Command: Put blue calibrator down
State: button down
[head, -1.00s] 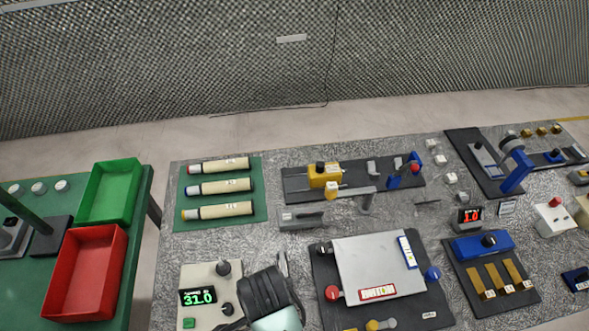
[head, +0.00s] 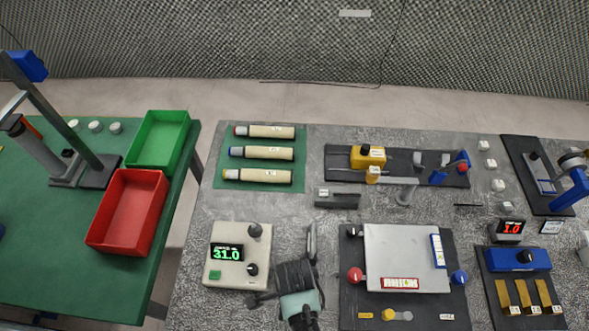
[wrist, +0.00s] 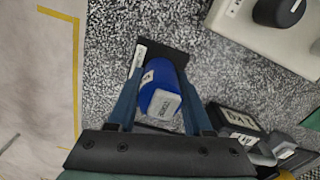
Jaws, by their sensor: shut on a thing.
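The blue calibrator (wrist: 158,98), a blue rounded body with a pale grey labelled end, sits between the two blue fingers of my gripper (wrist: 157,88) in the wrist view. The fingers are shut on it from both sides. A black plate (wrist: 172,60) with a white label lies just beyond it; I cannot tell whether the calibrator touches it. In the head view my dark gripper body (head: 295,275) is over the speckled bench, just right of the box reading 31.0. The calibrator is hidden in that view.
The 31.0 box (head: 238,255) stands left of my gripper and a black-based fixture with a pale plate (head: 405,258) stands right. A green mat (head: 300,172) with three beige tubes lies behind. Red (head: 127,212) and green (head: 158,140) trays are on the left table.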

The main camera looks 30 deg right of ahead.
jog(key=shift+f, duration=0.1)
jog(key=shift+c, duration=1.6)
grip_release()
